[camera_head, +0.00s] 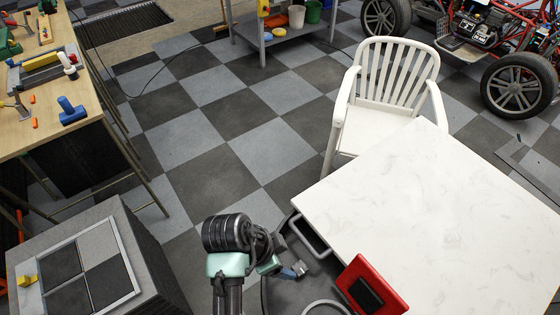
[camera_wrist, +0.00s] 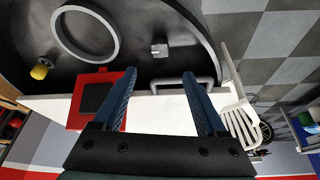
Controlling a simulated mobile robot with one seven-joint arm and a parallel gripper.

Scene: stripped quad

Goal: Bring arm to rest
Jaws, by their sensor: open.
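My gripper (camera_head: 290,270) is at the lower middle of the head view, at the end of my folded arm. It hangs left of the white table (camera_head: 450,215), beside the table's near-left edge. In the wrist view my gripper (camera_wrist: 159,88) shows two blue fingers spread apart with nothing held between them. Beyond the fingers are a dark round surface and the white table edge. The gripper's exact height against the tabletop is hard to tell.
A red block with a black face (camera_head: 385,272) lies at the table's near edge. A white chair (camera_head: 385,110) stands behind the table. A grey box (camera_head: 135,240) is at lower left, a tool bench (camera_head: 45,115) at upper left. Checkered floor between is clear.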

